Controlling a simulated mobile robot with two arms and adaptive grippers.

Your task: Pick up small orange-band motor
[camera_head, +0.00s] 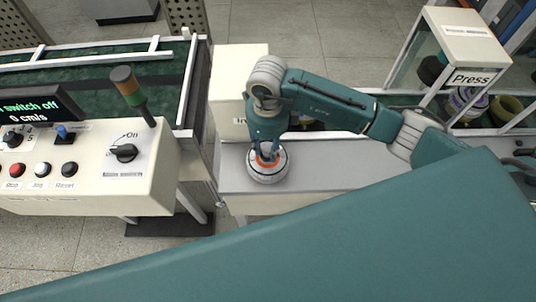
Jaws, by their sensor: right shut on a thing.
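The small orange-band motor (267,169) is a round grey hub with an orange ring near its top. It sits at the left part of the grey bench, and I cannot tell whether its underside touches the surface. My right gripper (266,153) points down at the motor's top and is shut on it. The gripper hides part of the motor's top. My left gripper is not in view.
The grey bench (340,178) has free room right of the motor. A white box (236,100) stands behind it. A control panel (100,170) and green conveyor (110,95) lie left. The press (468,50) stands at the back right.

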